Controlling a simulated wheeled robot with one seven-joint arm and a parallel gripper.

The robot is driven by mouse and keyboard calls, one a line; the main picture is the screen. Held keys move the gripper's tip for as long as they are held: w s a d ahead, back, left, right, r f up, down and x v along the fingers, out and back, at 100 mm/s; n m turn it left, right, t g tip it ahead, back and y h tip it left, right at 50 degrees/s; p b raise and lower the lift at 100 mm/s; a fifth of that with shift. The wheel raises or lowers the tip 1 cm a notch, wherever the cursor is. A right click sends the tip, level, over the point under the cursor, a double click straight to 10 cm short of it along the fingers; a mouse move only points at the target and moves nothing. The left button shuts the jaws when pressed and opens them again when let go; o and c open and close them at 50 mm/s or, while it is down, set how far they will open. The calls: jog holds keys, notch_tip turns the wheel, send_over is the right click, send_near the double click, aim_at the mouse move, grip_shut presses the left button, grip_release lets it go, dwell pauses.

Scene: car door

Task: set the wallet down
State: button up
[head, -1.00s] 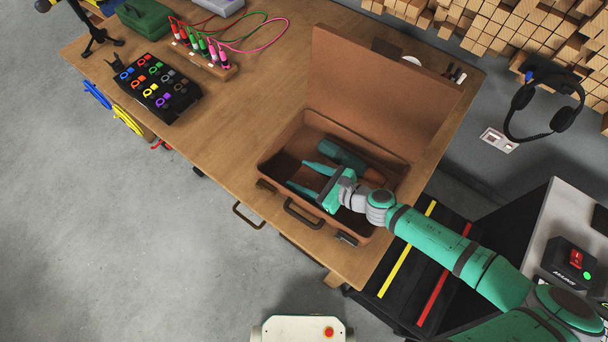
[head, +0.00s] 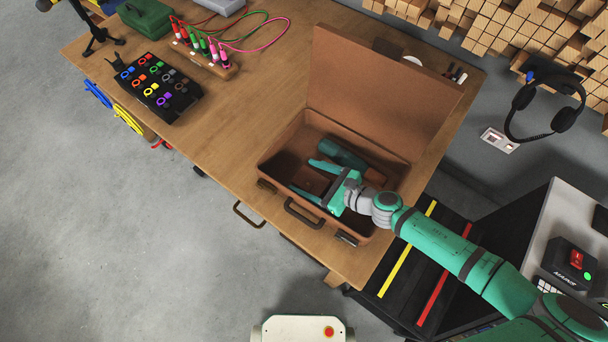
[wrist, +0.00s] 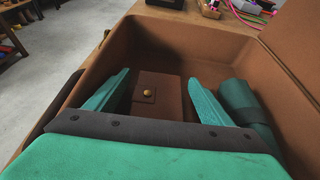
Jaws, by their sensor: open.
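The brown wallet (wrist: 158,97) with a yellow snap lies inside the open brown suitcase (wrist: 190,32), seen in the wrist view between my two teal fingers. My gripper (wrist: 158,77) is open, with a finger on each side of the wallet and gaps showing beside it. In the head view my gripper (head: 301,174) reaches into the suitcase (head: 280,148) from the right. The wallet's near edge is hidden by my gripper's body. I cannot tell how high the fingers are above the suitcase floor.
A dark teal rolled or bottle-like object (head: 342,153) lies in the suitcase beside my right finger. The raised lid (head: 385,85) stands at the back. The wooden table (head: 215,125) is clear left of the suitcase; a black tray of coloured rings (head: 158,88) stands farther left.

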jog(key=v, duration=1)
jog(key=shift+s+d, duration=0.15)
